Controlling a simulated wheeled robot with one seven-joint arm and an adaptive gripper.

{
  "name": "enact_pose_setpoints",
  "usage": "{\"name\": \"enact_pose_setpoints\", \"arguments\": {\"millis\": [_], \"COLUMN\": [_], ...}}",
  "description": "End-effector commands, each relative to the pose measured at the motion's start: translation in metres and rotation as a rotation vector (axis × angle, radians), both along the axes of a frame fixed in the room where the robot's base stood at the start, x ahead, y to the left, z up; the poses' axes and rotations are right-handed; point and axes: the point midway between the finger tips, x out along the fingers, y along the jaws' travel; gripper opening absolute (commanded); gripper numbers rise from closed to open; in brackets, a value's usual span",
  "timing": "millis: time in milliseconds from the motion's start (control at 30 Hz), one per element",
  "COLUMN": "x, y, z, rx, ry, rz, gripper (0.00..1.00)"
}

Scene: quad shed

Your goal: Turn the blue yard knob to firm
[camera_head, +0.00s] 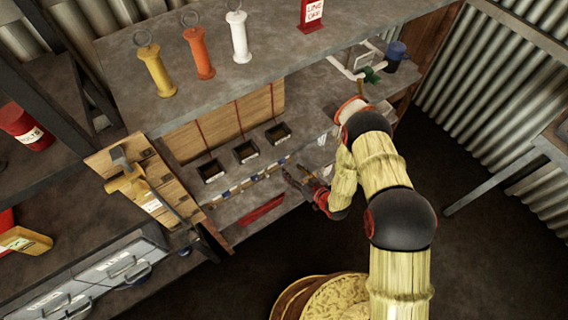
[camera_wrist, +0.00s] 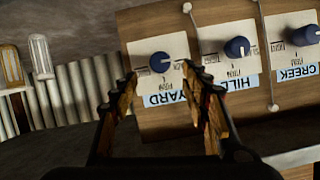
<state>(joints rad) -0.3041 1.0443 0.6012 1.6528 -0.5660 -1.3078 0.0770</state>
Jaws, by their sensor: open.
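The blue yard knob (camera_wrist: 160,62) is a round dark-blue knob on a wooden panel (camera_wrist: 160,25), above a label reading YARD, which appears upside down in the wrist view. A white pointer mark shows on its face; small print around it is too blurred to read fully. My gripper (camera_wrist: 160,75) is open and empty, its two fingertips spread to the left and right just below the knob in the picture. I cannot tell the remaining depth gap. In the head view my gripper (camera_head: 305,184) is by the front edge of the lower bench; I cannot make out the knob there.
In the head view, small black trays (camera_head: 246,151) lie on the bench, and several ringed handles (camera_head: 198,52) stand on the upper shelf.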

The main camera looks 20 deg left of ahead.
Motion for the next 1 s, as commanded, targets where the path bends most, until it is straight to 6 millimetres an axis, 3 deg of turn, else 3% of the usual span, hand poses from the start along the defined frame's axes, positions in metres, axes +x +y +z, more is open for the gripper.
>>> {"name": "enact_pose_setpoints", "arguments": {"millis": [533,900,1000], "x": [0.039,0.043,0.044], "y": [0.051,0.056,0.056], "z": [-0.027,-0.028,-0.028], "rx": [0.006,0.005,0.005], "ry": [-0.005,-0.004,-0.004], "rz": [0.003,0.001,0.001], "gripper": [0.46,0.46,0.42]}}
